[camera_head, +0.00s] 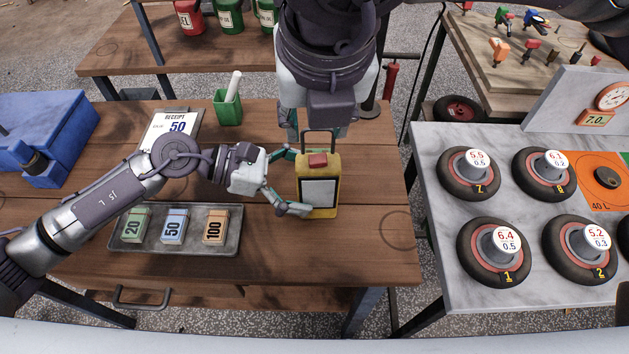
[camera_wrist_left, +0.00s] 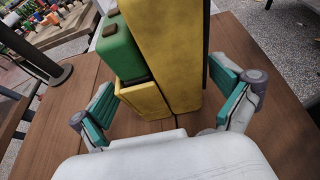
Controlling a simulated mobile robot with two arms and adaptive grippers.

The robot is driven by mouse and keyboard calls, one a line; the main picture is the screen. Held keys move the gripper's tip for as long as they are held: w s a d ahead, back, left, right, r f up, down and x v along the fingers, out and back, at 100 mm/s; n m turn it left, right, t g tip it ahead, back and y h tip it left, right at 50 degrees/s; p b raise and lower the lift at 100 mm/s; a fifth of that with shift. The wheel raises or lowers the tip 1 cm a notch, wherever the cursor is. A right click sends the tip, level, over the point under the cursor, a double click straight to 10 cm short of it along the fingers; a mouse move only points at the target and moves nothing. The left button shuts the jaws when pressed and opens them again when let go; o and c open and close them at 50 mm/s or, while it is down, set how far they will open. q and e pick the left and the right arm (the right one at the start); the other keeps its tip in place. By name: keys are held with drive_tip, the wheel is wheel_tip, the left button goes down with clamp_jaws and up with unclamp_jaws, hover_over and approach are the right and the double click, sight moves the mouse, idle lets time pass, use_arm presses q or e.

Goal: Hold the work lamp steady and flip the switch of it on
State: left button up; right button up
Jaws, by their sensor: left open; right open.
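The work lamp (camera_head: 330,205) stands upright on the wooden bench, with a yellow body, a pale front panel, a dark top handle and a red block (camera_head: 317,160) on top, perhaps its switch. My left gripper (camera_head: 290,181) is open at the lamp's left side. In the left wrist view its teal-padded fingers (camera_wrist_left: 168,95) stand apart on either side of the yellow lamp body (camera_wrist_left: 172,50); a green block (camera_wrist_left: 122,48) sits in a yellow pocket there. My right gripper (camera_head: 318,132) is open, pointing down just behind the lamp's top; its fingers are partly hidden.
A metal tray (camera_head: 190,244) with several numbered blocks lies left of the lamp. The bench's front right is clear.

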use_arm(q)
drive_tip(key=shift+x, duration=1.1)
